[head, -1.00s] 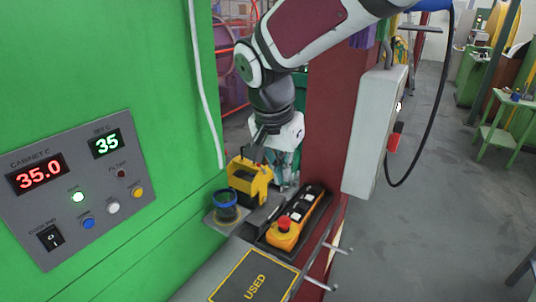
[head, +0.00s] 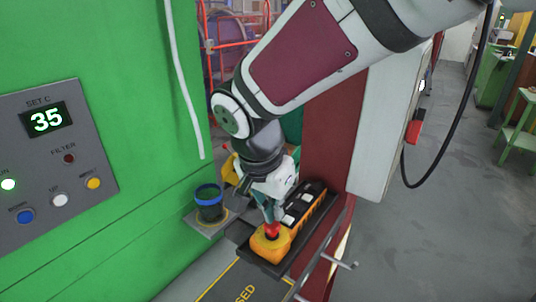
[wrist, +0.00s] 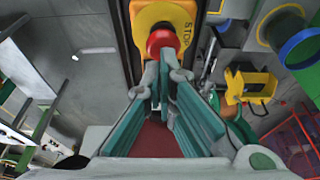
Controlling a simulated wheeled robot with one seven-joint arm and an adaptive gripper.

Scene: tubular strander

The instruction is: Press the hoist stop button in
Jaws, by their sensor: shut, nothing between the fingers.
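The hoist stop button is a red mushroom head (head: 272,231) on the near end of the orange-yellow hoist pendant (head: 292,238), which lies in a dark tray. In the wrist view the red button (wrist: 165,40) sits on the yellow housing (wrist: 150,14) marked STOP, at the top centre. My gripper (head: 271,219) is shut and empty, pointing down right over the button. In the wrist view the closed fingertips (wrist: 161,76) show just below the button and overlap its lower edge. I cannot tell whether they touch it or whether it is pressed in.
A blue-rimmed dark cup (head: 209,206) stands on a small shelf left of the pendant. A yellow box-like tool (wrist: 250,86) shows in the wrist view. The green cabinet (head: 120,60) is at left, a maroon post (head: 333,130) and pale box (head: 385,125) at right.

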